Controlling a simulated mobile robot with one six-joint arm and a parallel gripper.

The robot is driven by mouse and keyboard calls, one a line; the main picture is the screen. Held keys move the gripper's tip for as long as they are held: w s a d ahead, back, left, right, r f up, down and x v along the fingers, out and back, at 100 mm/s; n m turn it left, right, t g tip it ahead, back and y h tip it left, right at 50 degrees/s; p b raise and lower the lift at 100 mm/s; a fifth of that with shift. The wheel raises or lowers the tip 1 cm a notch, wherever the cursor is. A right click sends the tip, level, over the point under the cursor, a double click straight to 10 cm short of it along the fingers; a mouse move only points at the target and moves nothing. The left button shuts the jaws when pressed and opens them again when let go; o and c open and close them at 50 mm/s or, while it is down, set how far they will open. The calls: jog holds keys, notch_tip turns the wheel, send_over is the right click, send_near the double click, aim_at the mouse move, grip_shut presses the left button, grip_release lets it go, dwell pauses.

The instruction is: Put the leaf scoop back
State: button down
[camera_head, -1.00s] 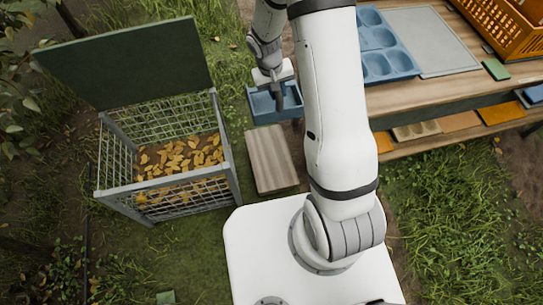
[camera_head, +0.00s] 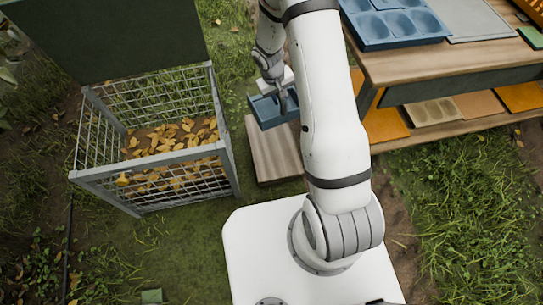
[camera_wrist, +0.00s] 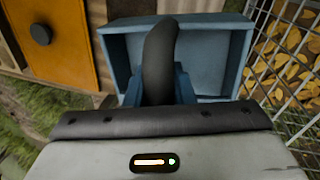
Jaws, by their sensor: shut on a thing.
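The leaf scoop (camera_head: 266,110) is a blue, shallow, square-sided tray with a dark curved handle. It hangs from my gripper (camera_head: 284,93), left of my forearm in the head view. In the wrist view the scoop (camera_wrist: 216,60) fills the top middle, and my gripper (camera_wrist: 158,88) is shut on its dark handle. The scoop's inside looks empty where I can see it. In the head view the scoop is above or in front of a wooden board (camera_head: 272,155) on the ground; I cannot tell the gap. My arm hides part of the scoop's right side.
A wire leaf cage (camera_head: 228,150) with yellow leaves and a raised green lid (camera_head: 105,38) stands close on the left. A wooden bench (camera_head: 440,62) with a blue moulded tray (camera_head: 372,30) and a lower shelf (camera_head: 455,125) is on the right. Grass lies between them.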

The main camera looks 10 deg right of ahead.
notch_tip(320, 180, down, 33)
jog(key=w+n+b, duration=0.2)
jog(key=b, duration=1.6)
jog(key=shift+d, duration=0.2)
jog(key=shift+b, duration=0.3)
jog(key=shift+f, duration=0.1)
jog(key=c, duration=1.2)
grip_release()
jog(key=shift+c, duration=0.2)
jog(key=shift+r, duration=0.2)
